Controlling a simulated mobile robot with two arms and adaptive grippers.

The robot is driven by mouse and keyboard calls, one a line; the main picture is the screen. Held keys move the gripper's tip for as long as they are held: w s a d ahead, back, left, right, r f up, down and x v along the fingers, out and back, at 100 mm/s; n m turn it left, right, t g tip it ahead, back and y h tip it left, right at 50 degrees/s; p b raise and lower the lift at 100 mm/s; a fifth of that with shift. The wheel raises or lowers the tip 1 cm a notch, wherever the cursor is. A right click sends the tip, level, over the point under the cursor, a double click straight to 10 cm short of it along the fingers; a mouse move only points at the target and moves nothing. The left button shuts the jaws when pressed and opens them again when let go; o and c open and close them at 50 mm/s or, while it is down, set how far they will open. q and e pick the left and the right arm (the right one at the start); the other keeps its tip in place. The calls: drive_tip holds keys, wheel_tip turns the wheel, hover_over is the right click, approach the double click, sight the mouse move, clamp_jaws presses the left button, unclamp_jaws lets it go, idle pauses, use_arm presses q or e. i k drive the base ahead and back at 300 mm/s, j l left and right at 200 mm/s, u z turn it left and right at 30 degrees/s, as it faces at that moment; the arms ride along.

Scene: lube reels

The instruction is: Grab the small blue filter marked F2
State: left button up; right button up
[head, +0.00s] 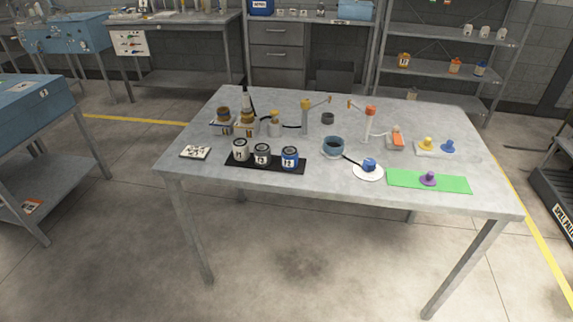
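A small blue can-shaped filter (290,157) stands upright at the right end of a black mat (255,168), near the front left of the grey table. It has a pale label whose mark is too small to read surely. A white can (240,150) and a dark can (262,155) stand to its left on the same mat. Another blue piece (369,165) sits on a white disc (368,175) to the right. Neither of my grippers shows in the head view.
The grey table (330,185) also holds a blue-grey cup (333,147), a green mat (400,179) with a purple piece (429,178), a yellow and a blue piece (448,147) at right, and upright posts (369,125) behind. The floor before the table is clear.

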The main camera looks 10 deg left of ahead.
sight(289, 155)
drive_tip(key=i+l+u, duration=0.1)
drive_tip(key=l, duration=0.25)
drive_tip(key=i+l+u, duration=0.1)
drive_tip(key=i+l, duration=0.2)
drive_tip(key=i+l+u, duration=0.1)
drive_tip(key=l, duration=0.35)
drive_tip(key=i+l+u, duration=0.1)
drive_tip(key=i+l, duration=0.15)
drive_tip(key=l, duration=0.15)
